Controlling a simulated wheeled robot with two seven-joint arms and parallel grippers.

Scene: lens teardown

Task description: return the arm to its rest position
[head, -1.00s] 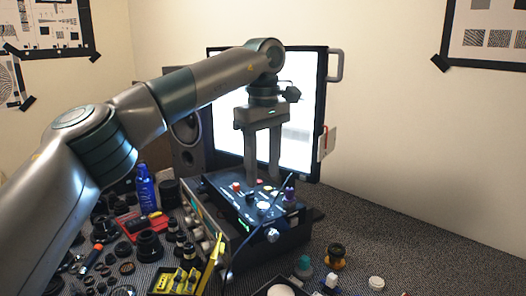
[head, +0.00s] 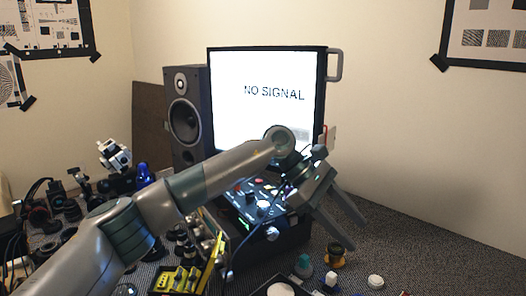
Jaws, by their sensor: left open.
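My left arm comes in from the lower left across the bench. My left gripper (head: 352,218) is open and empty, with its two fingers spread and pointing down to the right. It is at the right side of the black control box (head: 262,246), above the bench, and its wrist hides part of the box's top panel. My right gripper is not in the head view.
A monitor (head: 235,105) reading "NO SIGNAL" and a speaker (head: 184,118) stand behind. A yellow holder (head: 178,281), a brass-coloured part (head: 335,256) and a white cap (head: 375,282) lie in front. Lens parts crowd the left; the right bench (head: 440,262) is mostly clear.

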